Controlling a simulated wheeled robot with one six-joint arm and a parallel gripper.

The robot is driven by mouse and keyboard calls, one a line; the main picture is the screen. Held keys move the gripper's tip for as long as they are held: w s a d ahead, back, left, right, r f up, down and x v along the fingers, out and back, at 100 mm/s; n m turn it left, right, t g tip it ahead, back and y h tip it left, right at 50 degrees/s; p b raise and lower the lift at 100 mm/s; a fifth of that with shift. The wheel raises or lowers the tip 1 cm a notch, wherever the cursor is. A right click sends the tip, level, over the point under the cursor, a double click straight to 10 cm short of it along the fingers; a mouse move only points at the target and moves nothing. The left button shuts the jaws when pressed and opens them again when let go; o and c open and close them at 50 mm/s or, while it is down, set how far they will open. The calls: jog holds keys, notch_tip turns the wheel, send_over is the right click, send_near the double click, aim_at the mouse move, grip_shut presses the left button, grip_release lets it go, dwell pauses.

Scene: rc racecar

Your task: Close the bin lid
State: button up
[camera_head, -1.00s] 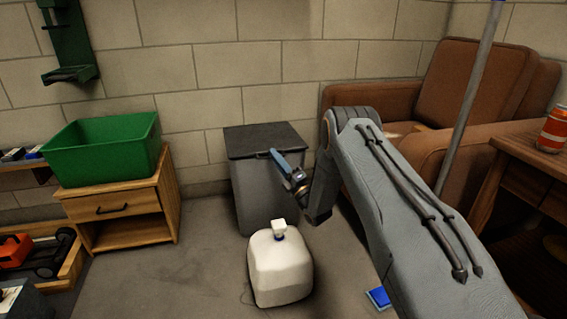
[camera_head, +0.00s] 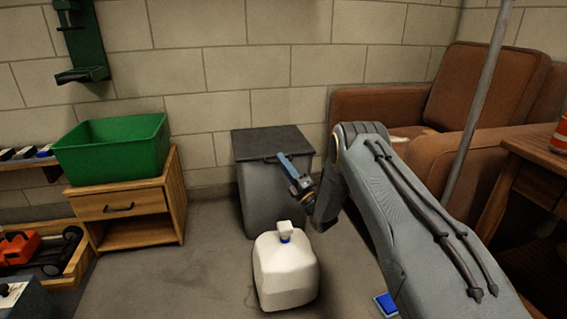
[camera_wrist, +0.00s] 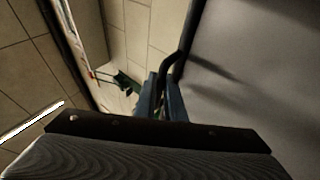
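The grey bin (camera_head: 258,200) stands against the back wall, in the middle of the head view. Its dark lid (camera_head: 268,141) lies flat across the top and looks closed. My gripper (camera_head: 282,158), with blue fingers, is in front of the bin, its tips near the lid's front edge. Whether they touch it is unclear. In the wrist view the fingers (camera_wrist: 160,100) are close together, beside a dark curved edge and a large grey surface, probably the bin. The gap between the fingers is hard to judge.
A white jug (camera_head: 285,270) stands on the floor just before the bin. A wooden nightstand (camera_head: 120,205) with a green tub (camera_head: 112,158) is to the left. A brown armchair (camera_head: 440,150) and wooden table (camera_head: 530,165) are to the right. Floor between nightstand and jug is clear.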

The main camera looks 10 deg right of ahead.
jog(key=p+v, duration=0.3)
jog(key=v, duration=0.4)
jog(key=shift+s+d+f, duration=0.2)
jog(key=shift+s, duration=0.05)
